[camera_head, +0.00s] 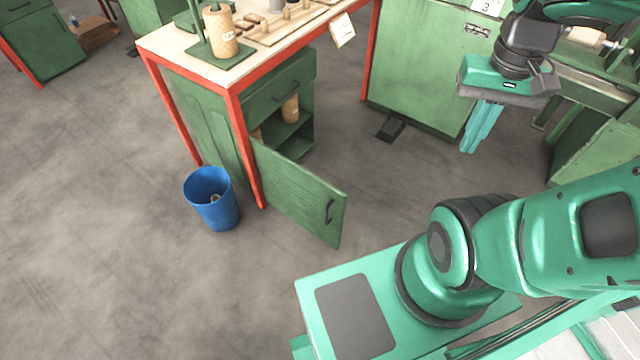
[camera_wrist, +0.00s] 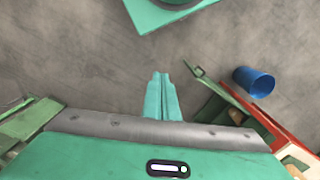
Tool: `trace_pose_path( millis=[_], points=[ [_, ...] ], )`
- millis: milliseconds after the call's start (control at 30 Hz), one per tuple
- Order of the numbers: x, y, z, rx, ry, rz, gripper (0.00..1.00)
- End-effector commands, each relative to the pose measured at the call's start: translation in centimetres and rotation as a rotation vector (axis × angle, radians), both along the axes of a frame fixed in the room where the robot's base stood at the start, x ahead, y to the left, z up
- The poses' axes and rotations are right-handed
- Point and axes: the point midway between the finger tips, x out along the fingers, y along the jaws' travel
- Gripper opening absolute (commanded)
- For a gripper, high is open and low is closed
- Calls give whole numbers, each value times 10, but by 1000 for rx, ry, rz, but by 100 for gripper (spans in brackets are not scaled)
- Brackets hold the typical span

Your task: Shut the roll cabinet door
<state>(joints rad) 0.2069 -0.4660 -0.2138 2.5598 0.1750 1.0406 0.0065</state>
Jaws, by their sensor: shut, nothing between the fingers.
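The roll cabinet (camera_head: 275,92) stands under the workbench, and its green door (camera_head: 297,197) is swung wide open toward me. The door has a dark handle (camera_head: 329,211) near its free edge. Inside the cabinet a tan roll (camera_head: 290,108) stands on a shelf, and another is partly hidden behind the door. My gripper (camera_head: 470,150) is shut and empty, pointing down, well to the right of the door and apart from it. In the wrist view my gripper (camera_wrist: 162,76) points over bare floor, with the door (camera_wrist: 207,83) seen edge-on to its right.
A blue bin (camera_head: 212,198) stands on the floor left of the door, beside the red bench leg. The workbench top (camera_head: 165,40) holds a roll on a stand and wooden trays. A green machine (camera_head: 425,65) stands behind my gripper. Floor between door and machine is mostly clear.

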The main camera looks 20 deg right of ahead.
Motion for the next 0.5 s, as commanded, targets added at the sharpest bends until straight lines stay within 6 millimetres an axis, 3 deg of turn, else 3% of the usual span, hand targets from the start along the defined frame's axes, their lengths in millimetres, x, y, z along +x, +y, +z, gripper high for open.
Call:
trace_pose_path(
  millis=[367,400,500],
  points=[
    [0,0,0,0,0,1,0],
    [-9,0,4,0,-10,10,0],
    [-2,1,1,-4,-9,62,0]
  ],
)
